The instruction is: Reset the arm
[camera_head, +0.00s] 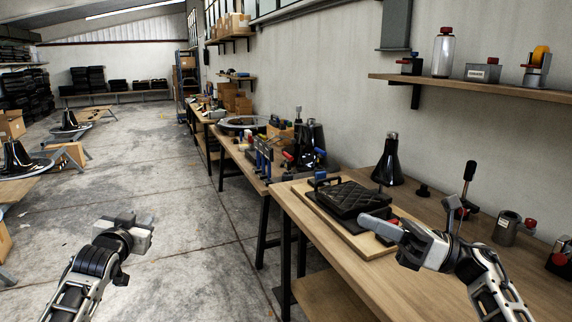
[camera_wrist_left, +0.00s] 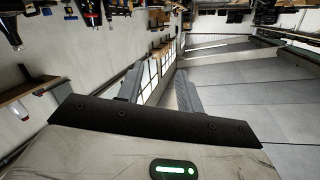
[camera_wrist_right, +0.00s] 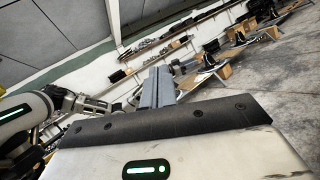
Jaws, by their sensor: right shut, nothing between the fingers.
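My left gripper (camera_head: 140,230) hangs over the bare floor, left of the workbench. In the left wrist view its two fingers (camera_wrist_left: 158,90) stand apart with nothing between them, so it is open. My right gripper (camera_head: 374,225) is over the near workbench, pointing left, in front of the black quilted pad (camera_head: 348,198). In the right wrist view its fingers (camera_wrist_right: 157,88) are together and empty, so it is shut. I cannot tell the exact height of the right gripper above the bench. The pad lies on a pale wooden board (camera_head: 306,202).
The near workbench (camera_head: 365,290) also carries a black cone-shaped part (camera_head: 388,163), a lever (camera_head: 468,175) and a grey cylinder (camera_head: 506,228). A wall shelf (camera_head: 480,86) hangs above the right side. The floor (camera_head: 180,215) to the left is open.

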